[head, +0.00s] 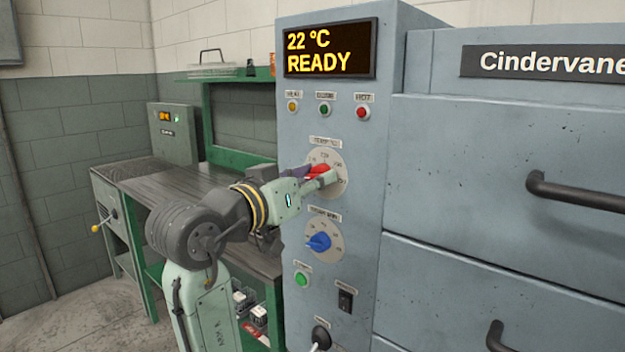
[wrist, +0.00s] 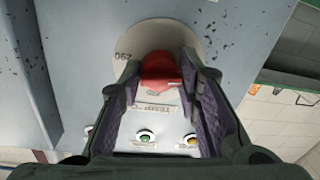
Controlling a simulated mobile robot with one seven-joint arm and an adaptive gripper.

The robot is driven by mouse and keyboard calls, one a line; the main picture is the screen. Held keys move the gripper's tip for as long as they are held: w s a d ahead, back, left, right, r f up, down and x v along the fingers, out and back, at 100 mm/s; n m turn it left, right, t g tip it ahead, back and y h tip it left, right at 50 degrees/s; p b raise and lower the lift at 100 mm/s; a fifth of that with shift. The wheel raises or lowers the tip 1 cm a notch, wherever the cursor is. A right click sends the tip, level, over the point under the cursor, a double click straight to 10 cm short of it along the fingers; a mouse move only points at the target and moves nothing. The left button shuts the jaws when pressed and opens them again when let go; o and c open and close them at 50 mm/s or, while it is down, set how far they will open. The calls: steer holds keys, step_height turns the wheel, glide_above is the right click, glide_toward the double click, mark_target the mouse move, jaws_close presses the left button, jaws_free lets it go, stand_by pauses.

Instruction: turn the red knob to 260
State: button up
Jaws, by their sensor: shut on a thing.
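The red knob (head: 319,170) sits on a round pale dial in the upper part of the grey control panel (head: 305,120). My gripper (head: 312,178) reaches it from the left, with its fingers around the knob. In the wrist view, the red knob (wrist: 160,72) is between the two purple-padded fingers, and my gripper (wrist: 160,85) is shut on it. The dial (wrist: 205,42) shows a number that looks like 290 at its left. The knob's pointer and most other dial marks are hidden by the fingers or too small to read.
A blue knob (head: 319,241) on its own dial is below. The display (head: 330,48) reads 22 °C READY, above three small lamps. A green button (head: 302,279) and a black switch (head: 345,299) are lower. Drawers with dark handles (head: 575,192) stand at right, a workbench (head: 180,185) at left.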

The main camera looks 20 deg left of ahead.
steer(key=shift+f+m, duration=0.1)
steer(key=shift+m, duration=0.2)
steer(key=m+h+b, duration=0.1)
steer(key=m+b, duration=0.4)
steer(key=m, duration=1)
steer(key=m+h+b, duration=0.1)
steer(key=m+b, duration=0.5)
steer(key=m, duration=0.9)
steer(key=shift+a, duration=0.1)
steer(key=shift+m+g, duration=0.3)
steer(key=shift+m, duration=0.1)
steer(key=o, duration=1.1)
